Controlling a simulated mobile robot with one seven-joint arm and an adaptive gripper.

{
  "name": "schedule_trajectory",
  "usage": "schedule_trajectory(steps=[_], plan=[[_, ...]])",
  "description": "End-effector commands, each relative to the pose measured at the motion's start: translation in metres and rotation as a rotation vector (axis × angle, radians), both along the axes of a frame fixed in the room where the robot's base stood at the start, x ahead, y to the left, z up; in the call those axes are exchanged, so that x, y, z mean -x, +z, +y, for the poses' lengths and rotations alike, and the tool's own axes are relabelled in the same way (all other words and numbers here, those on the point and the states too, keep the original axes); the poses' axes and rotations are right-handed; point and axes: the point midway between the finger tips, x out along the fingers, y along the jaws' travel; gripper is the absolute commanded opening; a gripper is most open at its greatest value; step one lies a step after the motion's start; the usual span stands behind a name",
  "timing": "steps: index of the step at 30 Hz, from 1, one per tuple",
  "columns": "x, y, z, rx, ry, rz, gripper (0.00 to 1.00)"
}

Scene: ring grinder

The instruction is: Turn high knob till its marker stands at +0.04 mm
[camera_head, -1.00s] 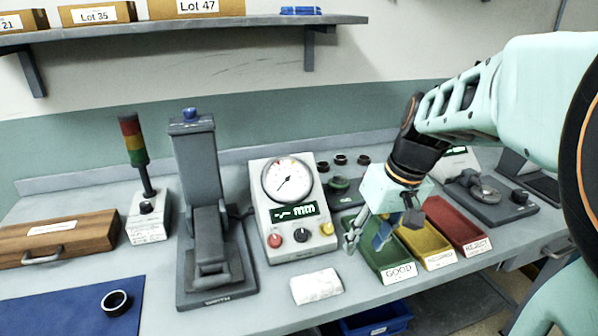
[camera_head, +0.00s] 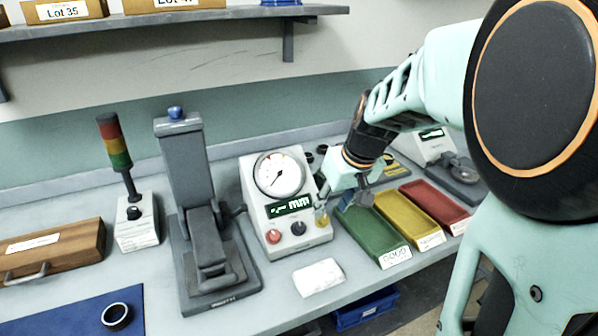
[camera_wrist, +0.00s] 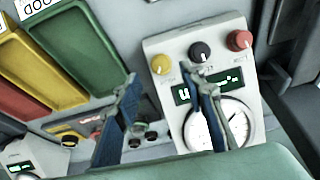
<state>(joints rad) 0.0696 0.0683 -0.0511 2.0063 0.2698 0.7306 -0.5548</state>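The gauge box (camera_head: 286,203) has a round dial, a dark display and a row of red (camera_head: 273,236), black (camera_head: 298,228) and yellow (camera_head: 321,219) knobs. I cannot read which is the high knob, nor its marker or scale. The wrist view shows the box upside down, with yellow (camera_wrist: 161,63), black (camera_wrist: 199,51) and red (camera_wrist: 239,40) knobs. My gripper (camera_head: 333,202) is open and empty at the box's right side. Contact cannot be told.
Green (camera_head: 371,236), yellow (camera_head: 411,221) and red (camera_head: 437,203) trays stand right of the box. A grey press-like stand (camera_head: 183,170) is on its left. A white cloth (camera_head: 318,277) lies in front. A signal tower (camera_head: 117,150) stands farther left.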

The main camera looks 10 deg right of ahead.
Motion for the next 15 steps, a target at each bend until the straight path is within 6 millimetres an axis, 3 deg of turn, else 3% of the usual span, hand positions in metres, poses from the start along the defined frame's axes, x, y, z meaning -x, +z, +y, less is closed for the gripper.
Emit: schedule_trajectory(steps=[6, 15], plan=[[-0.013, -0.036, 0.006, 0.0, 0.002, 0.002, 0.37], [-0.02, -0.051, 0.008, 0.001, 0.002, 0.0, 0.37]])
